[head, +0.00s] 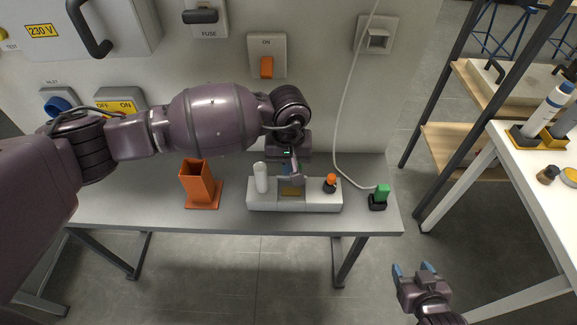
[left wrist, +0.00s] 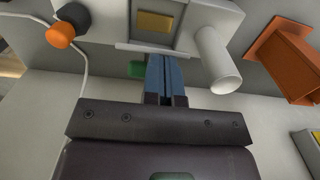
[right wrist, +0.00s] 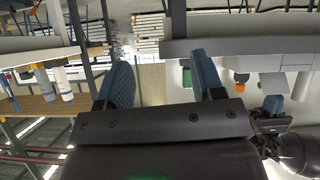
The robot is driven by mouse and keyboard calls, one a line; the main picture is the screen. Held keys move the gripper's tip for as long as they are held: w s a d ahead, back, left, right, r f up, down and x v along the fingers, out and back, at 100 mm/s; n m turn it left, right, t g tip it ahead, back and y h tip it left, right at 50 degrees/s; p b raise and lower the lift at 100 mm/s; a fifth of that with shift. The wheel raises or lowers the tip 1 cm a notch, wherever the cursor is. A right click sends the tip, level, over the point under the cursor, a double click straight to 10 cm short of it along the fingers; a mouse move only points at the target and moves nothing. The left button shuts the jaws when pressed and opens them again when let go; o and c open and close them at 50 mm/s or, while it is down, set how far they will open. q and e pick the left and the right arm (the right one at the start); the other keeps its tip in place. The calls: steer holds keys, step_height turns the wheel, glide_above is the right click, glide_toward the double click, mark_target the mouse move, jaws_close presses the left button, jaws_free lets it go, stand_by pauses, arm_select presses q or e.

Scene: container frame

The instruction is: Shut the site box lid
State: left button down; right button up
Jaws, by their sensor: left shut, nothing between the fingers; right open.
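A low pale box (head: 320,203) sits on the grey bench, with a square recess holding a yellow plate (head: 292,192). It also shows at the top of the left wrist view (left wrist: 212,14), where the yellow plate (left wrist: 155,22) lies in the recess. I cannot tell for sure which part is the lid; a thin pale strip (left wrist: 128,47) runs along the recess edge. My left gripper (head: 287,170) is shut and empty, behind the recess, its blue fingertips (left wrist: 163,58) close to that edge; contact is unclear. My right gripper (head: 413,266) is open and empty, in front of the bench.
A white cylinder (head: 261,178) and an orange-topped black knob (head: 330,182) stand on the box. An orange holder (head: 199,184) is left of it; a green plug piece (head: 382,191) with a white cable is right. The wall carries switches and a handled 230 V cabinet (head: 130,35).

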arm_select(q)
steer(key=shift+s+f+t+b, duration=0.35)
steer(key=shift+s+b, duration=0.15)
steer(key=shift+s, duration=0.05)
steer(key=shift+s+f+t+b, duration=0.35)
steer(key=shift+s+b, duration=0.1)
steer(key=shift+s, duration=0.05)
steer(key=shift+s+f, duration=0.2)
steer(key=shift+s, duration=0.05)
steer(key=shift+s+f+b, duration=0.75)
steer(key=shift+f+b, duration=0.05)
steer(key=shift+b, duration=0.15)
steer(key=shift+s+f+b, duration=0.5)
steer(key=shift+f+b, duration=0.05)
steer(key=shift+f, duration=0.15)
steer(key=shift+s+f+b, duration=0.3)
steer(key=shift+f+b, duration=0.15)
steer(key=shift+f, duration=0.25)
arm_select(e)
step_height(320, 180, down, 7)
steer(key=s, duration=0.1)
steer(key=shift+a+r+g, duration=0.15)
steer(key=shift+g, duration=0.15)
